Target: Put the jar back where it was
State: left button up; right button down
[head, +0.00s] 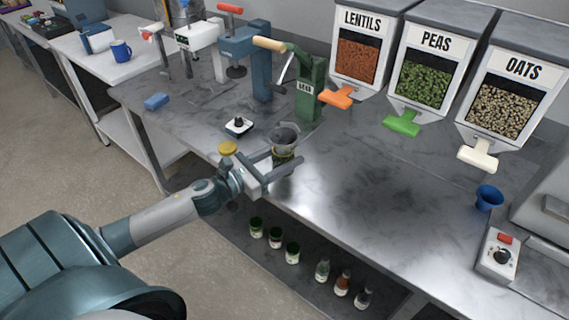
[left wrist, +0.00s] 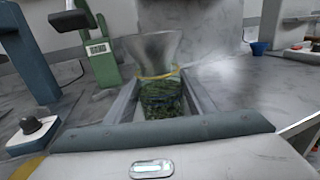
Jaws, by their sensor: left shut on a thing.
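A glass jar (head: 283,157) with green contents stands upright between the fingers of my left gripper (head: 277,164). The jar also shows in the left wrist view (left wrist: 162,97), with a yellow band at its mouth. A grey translucent funnel (head: 285,136) sits on top of it and also shows in the left wrist view (left wrist: 155,50). My left gripper is shut on the jar, over the worktop near its front edge. I cannot tell whether the jar's base touches the worktop. A yellow lid (head: 227,148) lies left of the jar. My right gripper is not in view.
A small black-and-white device (head: 238,127) and a green hand-cranked machine (head: 311,87) stand behind. Dispensers for lentils (head: 357,62), peas (head: 424,80) and oats (head: 500,106) line the back. A blue cup (head: 489,198) stands right. Several jars and bottles sit on the lower shelf. The worktop's middle is clear.

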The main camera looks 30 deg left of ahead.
pick_arm(q)
notch_tip(320, 180, down, 3)
jog(key=shift+r, duration=0.2)
jog(key=shift+f, duration=0.25)
jog(key=shift+f, duration=0.2)
jog(key=o, duration=1.4)
jog(key=shift+r, duration=0.15)
